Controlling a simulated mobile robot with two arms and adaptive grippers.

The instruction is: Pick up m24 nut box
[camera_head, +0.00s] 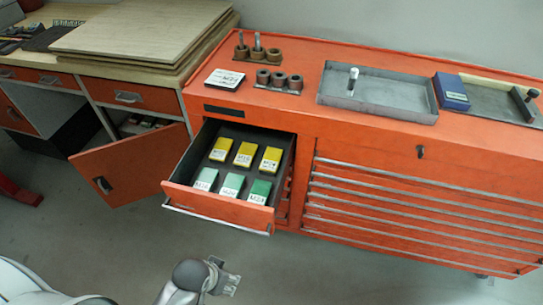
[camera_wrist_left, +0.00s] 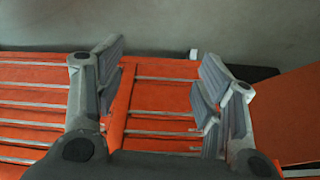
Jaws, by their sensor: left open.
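Several small labelled boxes lie in the open drawer (camera_head: 176,192) of the orange cabinet. The back row has yellow boxes, the right one (camera_head: 270,160) with a label that looks like M24. The front row has pale green boxes and a darker green one (camera_head: 259,191) at the right. The labels are too small to tell surely which box is the M24 nut box. My left gripper (camera_head: 224,276) is in front of and below the drawer, apart from it. In the left wrist view, its fingers (camera_wrist_left: 160,78) are spread and empty, facing the orange drawer fronts. My right gripper is not in view.
The cabinet top holds round metal parts (camera_head: 271,78), a white label card (camera_head: 225,79), a grey tray (camera_head: 376,96) and a blue box (camera_head: 452,91). An orange door (camera_head: 131,165) hangs open left of the drawer. The floor in front is clear.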

